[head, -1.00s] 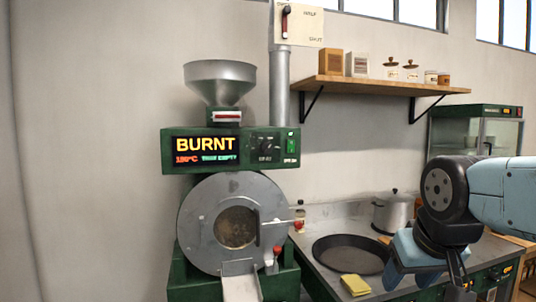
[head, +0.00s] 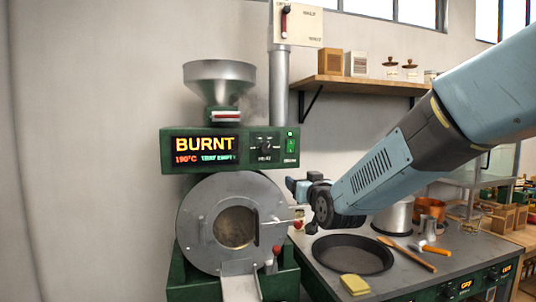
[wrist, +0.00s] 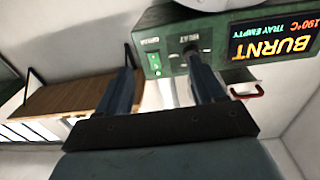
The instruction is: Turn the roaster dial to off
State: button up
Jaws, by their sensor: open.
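The green roaster's control panel (head: 230,150) shows BURNT, 190°C and TRAY EMPTY. The small dark dial (head: 265,146) is on the panel, right of the display, beside a green switch (head: 291,146). I cannot tell its exact setting. My gripper (head: 293,187) is below and right of the dial in the head view, apart from it. In the wrist view, my open gripper (wrist: 160,62) points toward the panel, which appears upside down. The dial (wrist: 191,50) shows at the tip of the right finger, which partly covers it; contact cannot be told. Nothing is between the fingers.
The round drum door (head: 200,225) and a red-knobbed lever (head: 276,251) are below the panel. A metal hopper (head: 218,75) is above, with faint smoke. A wooden shelf (head: 335,83) is to the right. The counter holds a black pan (head: 352,255) and yellow sponge (head: 355,285).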

aim_at(267, 151)
jog(key=w+a+r+t, duration=0.1)
jog(key=w+a+r, duration=0.1)
jog(key=w, duration=0.3)
jog(key=w+a+r+t+y, duration=0.1)
jog(key=w+a+r, duration=0.1)
jog(key=w+a, duration=0.2)
jog(key=w+a+r+t, duration=0.2)
jog(key=w+a, duration=0.1)
jog(key=w, duration=0.2)
jog(key=shift+w+a+r+n+y, duration=0.25)
jog(key=shift+w+a+n+y, duration=0.15)
jog(key=shift+c, duration=0.5)
jog(key=c, duration=1)
jog(key=shift+o, duration=0.2)
